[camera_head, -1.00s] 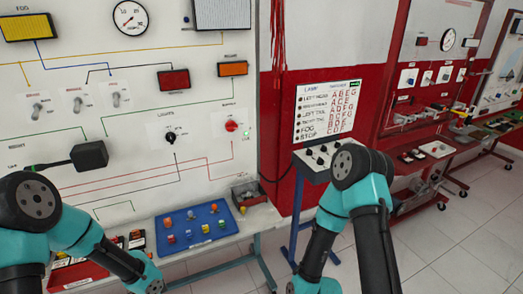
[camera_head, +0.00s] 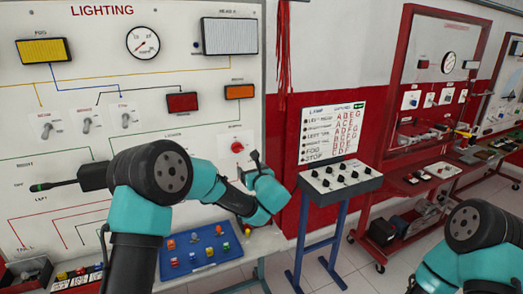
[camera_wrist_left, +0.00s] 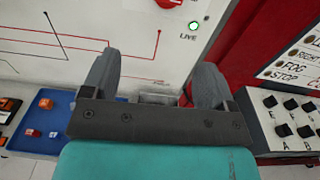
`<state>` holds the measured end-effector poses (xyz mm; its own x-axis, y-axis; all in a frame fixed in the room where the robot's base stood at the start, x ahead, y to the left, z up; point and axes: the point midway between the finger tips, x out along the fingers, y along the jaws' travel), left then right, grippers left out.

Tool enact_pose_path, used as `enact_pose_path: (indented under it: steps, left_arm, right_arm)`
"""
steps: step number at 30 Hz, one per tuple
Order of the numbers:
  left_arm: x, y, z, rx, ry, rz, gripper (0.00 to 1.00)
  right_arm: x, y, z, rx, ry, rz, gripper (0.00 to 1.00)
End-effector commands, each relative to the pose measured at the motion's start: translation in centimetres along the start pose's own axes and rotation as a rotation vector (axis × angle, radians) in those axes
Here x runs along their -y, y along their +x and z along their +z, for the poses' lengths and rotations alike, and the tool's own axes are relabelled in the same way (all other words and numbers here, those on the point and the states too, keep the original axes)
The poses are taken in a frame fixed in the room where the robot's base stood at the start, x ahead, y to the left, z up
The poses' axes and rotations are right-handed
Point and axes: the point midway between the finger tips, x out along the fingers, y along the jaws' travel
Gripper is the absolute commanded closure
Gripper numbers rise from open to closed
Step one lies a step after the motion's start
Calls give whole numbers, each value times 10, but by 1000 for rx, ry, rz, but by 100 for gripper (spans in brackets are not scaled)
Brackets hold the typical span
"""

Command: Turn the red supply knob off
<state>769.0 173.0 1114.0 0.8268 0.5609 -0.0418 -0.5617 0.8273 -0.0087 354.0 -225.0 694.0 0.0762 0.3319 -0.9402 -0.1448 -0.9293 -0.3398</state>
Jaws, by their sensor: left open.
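The red supply knob (camera_head: 237,147) is on the right part of the white lighting board, on a small white plate. In the left wrist view a red piece of the knob (camera_wrist_left: 168,3) shows at the top edge, cut off. My left gripper (camera_head: 250,166) is just right of and below the knob in the head view, apart from it in the picture. In the left wrist view its two grey fingers (camera_wrist_left: 155,75) stand wide apart with nothing between them but the board behind. My right gripper is out of view.
A green lamp marked LIVE (camera_wrist_left: 194,25) is lit below the knob. A blue tray (camera_head: 215,262) with small coloured parts lies on the bench. A switch box (camera_head: 340,180) on a blue stand is to the right. Toggle switches (camera_head: 87,125) sit further left on the board.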

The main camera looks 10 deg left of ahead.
Motion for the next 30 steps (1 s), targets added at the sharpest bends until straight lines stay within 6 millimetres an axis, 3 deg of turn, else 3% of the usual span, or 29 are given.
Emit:
enact_pose_path:
  steps: [3, 16, 23, 30]
  left_arm:
    - [4, -2, 12, 46, 10, -11, 20]
    - [4, 4, 11, 43, 9, -10, 20]
    - [4, 30, 12, 42, 8, -8, 20]
    - [4, 71, 13, 43, 8, -8, 20]
  right_arm:
    - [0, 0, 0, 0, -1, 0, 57]
    - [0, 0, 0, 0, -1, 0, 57]
    - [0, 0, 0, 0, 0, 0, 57]
    - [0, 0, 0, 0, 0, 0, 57]
